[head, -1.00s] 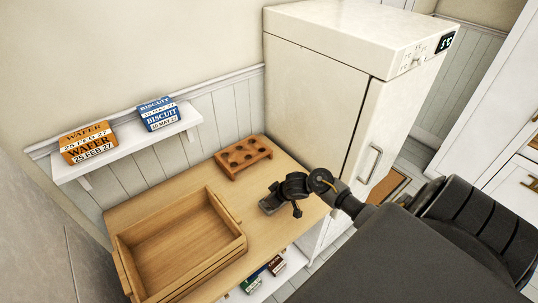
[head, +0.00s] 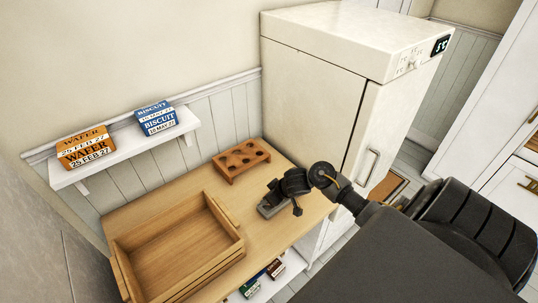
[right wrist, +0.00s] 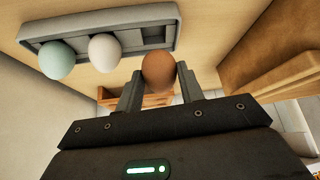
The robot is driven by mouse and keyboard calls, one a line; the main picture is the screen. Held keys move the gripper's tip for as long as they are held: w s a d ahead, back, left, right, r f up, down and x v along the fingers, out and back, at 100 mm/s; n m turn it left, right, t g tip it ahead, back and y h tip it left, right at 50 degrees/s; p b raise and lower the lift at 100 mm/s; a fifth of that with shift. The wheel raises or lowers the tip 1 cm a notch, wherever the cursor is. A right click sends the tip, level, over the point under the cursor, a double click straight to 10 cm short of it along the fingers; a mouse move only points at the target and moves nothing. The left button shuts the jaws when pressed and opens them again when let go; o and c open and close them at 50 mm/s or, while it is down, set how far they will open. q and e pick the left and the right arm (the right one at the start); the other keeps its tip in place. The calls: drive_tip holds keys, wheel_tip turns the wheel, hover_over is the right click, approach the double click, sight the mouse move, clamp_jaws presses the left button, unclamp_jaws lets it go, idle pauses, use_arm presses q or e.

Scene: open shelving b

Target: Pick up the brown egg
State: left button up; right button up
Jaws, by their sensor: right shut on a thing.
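The brown egg (right wrist: 158,72) sits between the two fingers of my right gripper (right wrist: 160,76) in the right wrist view, and the gripper is shut on it. Beyond it is a grey egg tray (right wrist: 170,36) with a pale blue egg (right wrist: 57,60) and a white egg (right wrist: 104,48); an empty-looking dark part shows at its right. In the head view my right gripper (head: 284,190) is over the grey tray (head: 270,210) on the wooden table; the eggs are hidden there. My left gripper is not in view.
A brown wooden block with holes (head: 241,158) stands at the back of the table. An open wooden crate (head: 236,251) fills the table's left. A white fridge (head: 315,90) stands behind right. A wall shelf (head: 120,153) holds an orange wafer box and a blue biscuit box.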

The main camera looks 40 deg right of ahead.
drive_tip(key=s+r+p, duration=0.2)
drive_tip(key=s+r, duration=0.7)
drive_tip(key=s, duration=0.4)
drive_tip(key=shift+s+a, duration=0.15)
drive_tip(key=shift+s, duration=0.15)
drive_tip(key=w+r+p, duration=0.2)
drive_tip(key=w, duration=1.6)
drive_tip(key=w+f+b, duration=0.2)
drive_tip(key=w+b, duration=0.1)
drive_tip(key=w, duration=0.2)
drive_tip(key=w+f+b, duration=0.2)
drive_tip(key=w+b, duration=0.2)
drive_tip(key=w, duration=0.2)
drive_tip(key=w+f+b, duration=0.2)
drive_tip(key=w+b, duration=0.2)
drive_tip(key=w, duration=0.2)
drive_tip(key=shift+w+f, duration=0.1)
drive_tip(key=shift+f, duration=0.05)
drive_tip(key=shift+w+b, duration=0.45)
drive_tip(key=shift+w, duration=0.15)
